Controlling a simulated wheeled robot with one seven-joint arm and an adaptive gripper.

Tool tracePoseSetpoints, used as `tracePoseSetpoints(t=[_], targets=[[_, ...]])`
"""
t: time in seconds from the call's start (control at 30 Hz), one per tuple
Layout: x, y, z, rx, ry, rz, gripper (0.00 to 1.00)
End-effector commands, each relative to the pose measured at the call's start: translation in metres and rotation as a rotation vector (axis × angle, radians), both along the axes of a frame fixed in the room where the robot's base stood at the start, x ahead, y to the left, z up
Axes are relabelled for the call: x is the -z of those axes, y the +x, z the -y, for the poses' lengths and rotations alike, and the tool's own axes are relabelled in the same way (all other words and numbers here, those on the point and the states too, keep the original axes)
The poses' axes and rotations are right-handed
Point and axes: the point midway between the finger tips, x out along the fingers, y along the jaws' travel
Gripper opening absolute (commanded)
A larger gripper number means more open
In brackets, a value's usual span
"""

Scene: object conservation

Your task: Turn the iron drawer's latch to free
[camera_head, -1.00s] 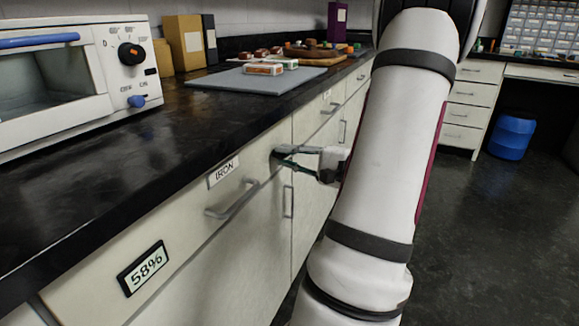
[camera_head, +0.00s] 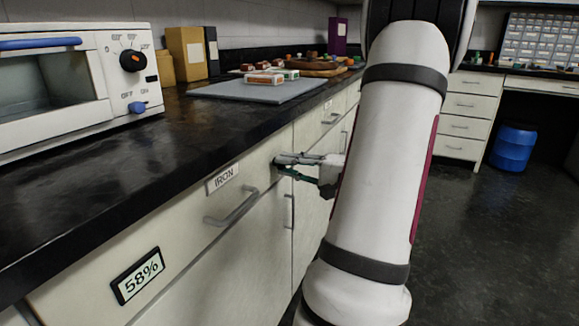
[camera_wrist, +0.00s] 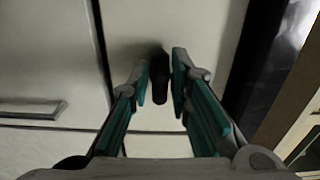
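The iron drawer (camera_head: 187,222) is shut in the counter front, with an IRON label (camera_head: 222,179) and a grey bar handle (camera_head: 232,208). Its dark latch (camera_wrist: 160,80) shows in the wrist view as a short black knob on the pale drawer front. My gripper (camera_wrist: 160,77) is at the latch, with one teal-padded finger on each side of it. The fingers are partly open, with narrow gaps beside the latch; I cannot tell whether either pad touches it. In the head view my gripper (camera_head: 279,165) reaches the drawer's right end and hides the latch.
A black countertop (camera_head: 100,175) overhangs the drawers. An oven (camera_head: 75,85) and a grey board (camera_head: 255,91) stand on it. A 58% display (camera_head: 138,276) is on the front at lower left. Another handle (camera_head: 289,211) lies below my gripper.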

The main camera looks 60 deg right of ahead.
Motion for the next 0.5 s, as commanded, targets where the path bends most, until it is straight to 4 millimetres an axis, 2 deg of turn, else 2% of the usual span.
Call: tracePoseSetpoints(t=[0.07,0.37,0.5], targets=[[0.001,0.000,0.000,0.000,0.002,-0.001,0.33],[0.000,-0.001,0.000,0.000,0.001,0.000,0.33],[0.000,-0.010,0.002,0.002,0.001,-0.001,0.33]])
